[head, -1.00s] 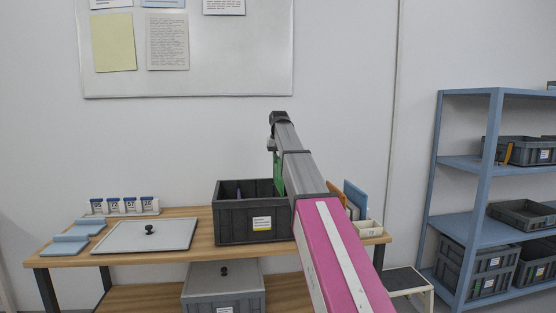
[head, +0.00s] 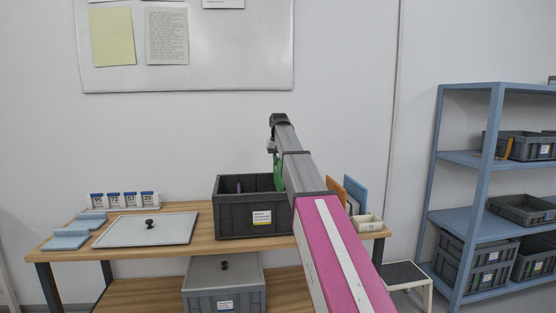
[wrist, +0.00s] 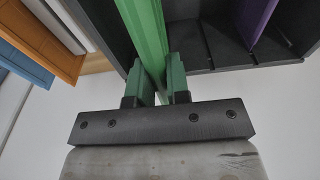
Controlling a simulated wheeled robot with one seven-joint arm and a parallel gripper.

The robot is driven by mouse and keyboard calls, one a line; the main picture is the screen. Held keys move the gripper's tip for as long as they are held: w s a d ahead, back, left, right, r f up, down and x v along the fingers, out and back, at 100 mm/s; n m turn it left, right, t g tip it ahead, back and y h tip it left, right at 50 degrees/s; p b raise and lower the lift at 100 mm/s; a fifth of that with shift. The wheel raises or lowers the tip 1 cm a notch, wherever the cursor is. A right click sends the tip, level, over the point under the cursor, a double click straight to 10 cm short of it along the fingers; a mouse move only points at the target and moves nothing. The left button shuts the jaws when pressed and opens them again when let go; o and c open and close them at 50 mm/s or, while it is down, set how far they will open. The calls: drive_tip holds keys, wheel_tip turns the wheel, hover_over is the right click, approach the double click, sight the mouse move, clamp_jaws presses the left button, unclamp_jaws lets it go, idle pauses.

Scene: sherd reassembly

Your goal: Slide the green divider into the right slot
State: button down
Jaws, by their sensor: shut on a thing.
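The green divider (wrist: 146,38) is gripped on edge between the two fingers of my gripper (wrist: 160,84) in the wrist view. In the head view the divider (head: 278,178) shows as a green sliver at the right part of the dark grey crate (head: 235,221), mostly hidden by my arm and the crate wall. Its lower edge appears to be inside the crate; I cannot tell whether it sits in a slot. A purple divider (wrist: 258,18) stands in the crate and also shows in the head view (head: 239,187). Slot ribs (wrist: 207,45) show on the crate's inner wall.
An orange panel (head: 336,188) and a blue panel (head: 355,193) stand right of the crate, by a cream holder (head: 367,222). A grey lid (head: 146,230) lies left on the wooden table (head: 205,243). A whiteboard (head: 240,50) hangs behind; blue shelving (head: 489,165) stands right.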

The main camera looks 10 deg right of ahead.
sight(278, 171)
drive_tip(key=shift+f, duration=6.8)
drive_tip(key=c, duration=1)
unclamp_jaws()
drive_tip(key=shift+r, duration=0.15)
drive_tip(key=r, duration=0.3)
drive_tip(key=s+r, duration=0.1)
drive_tip(key=r, duration=0.6)
drive_tip(key=shift+s+r, duration=0.15)
drive_tip(key=shift+r, duration=0.1)
